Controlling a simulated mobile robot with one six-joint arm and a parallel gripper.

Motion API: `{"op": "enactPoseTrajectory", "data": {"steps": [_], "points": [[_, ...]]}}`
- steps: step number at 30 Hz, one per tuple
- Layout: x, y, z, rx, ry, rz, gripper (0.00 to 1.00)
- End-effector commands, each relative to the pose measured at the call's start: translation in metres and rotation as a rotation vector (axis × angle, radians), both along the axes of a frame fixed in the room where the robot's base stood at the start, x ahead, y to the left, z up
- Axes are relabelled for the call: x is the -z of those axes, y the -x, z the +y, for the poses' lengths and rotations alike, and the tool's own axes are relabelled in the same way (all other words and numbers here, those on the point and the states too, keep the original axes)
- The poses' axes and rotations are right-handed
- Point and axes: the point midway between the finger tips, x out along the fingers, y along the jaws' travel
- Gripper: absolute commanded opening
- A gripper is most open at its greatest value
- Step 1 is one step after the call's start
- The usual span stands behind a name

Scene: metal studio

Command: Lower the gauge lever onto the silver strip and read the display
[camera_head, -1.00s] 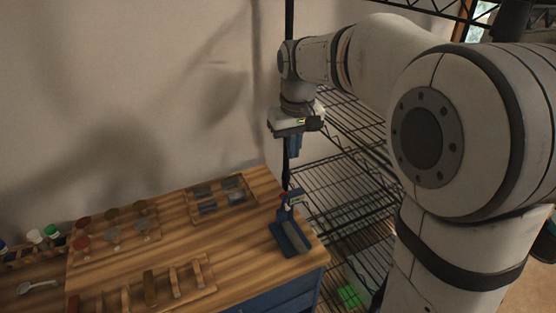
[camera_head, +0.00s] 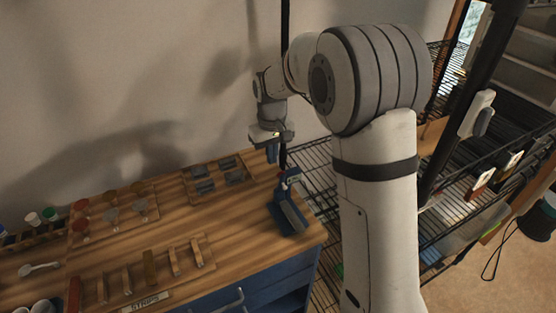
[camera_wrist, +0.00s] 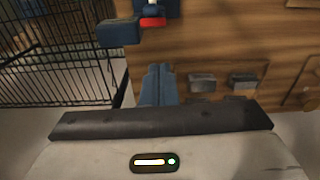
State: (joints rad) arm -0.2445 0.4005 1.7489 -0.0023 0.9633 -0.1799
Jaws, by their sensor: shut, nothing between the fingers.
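The blue gauge (camera_head: 288,204) stands upright near the right end of the wooden bench, with a red part near its top. A grey strip-like piece (camera_head: 294,216) lies along its base; I cannot tell for sure whether it is the silver strip. The display is too small to read. In the wrist view the gauge (camera_wrist: 120,33) shows at the top edge, cut off, with its red part beyond my fingertips. My gripper (camera_head: 272,157) points down, shut and empty, above and behind the gauge, apart from it. Its blue fingers (camera_wrist: 158,72) are together in the wrist view.
The wooden bench (camera_head: 228,225) carries a rack of several strips (camera_head: 150,268) labelled STRIPS, a tray of grey blocks (camera_head: 218,180) and a board of round samples (camera_head: 112,215). A black wire shelf (camera_head: 322,185) stands right of the bench. A wall closes the back.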

Motion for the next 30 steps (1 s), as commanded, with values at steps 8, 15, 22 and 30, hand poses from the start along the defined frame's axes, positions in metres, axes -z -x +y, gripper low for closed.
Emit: {"op": "enactPoseTrajectory", "data": {"steps": [8,15,22,30], "points": [[0.004,0.024,-0.011,0.0,-0.001,-0.003,0.0],[0.005,0.026,-0.012,0.001,0.0,-0.003,0.0],[0.006,0.026,-0.012,-0.001,-0.002,-0.007,0.0],[0.007,0.033,-0.006,-0.015,-0.021,-0.051,0.0]]}}
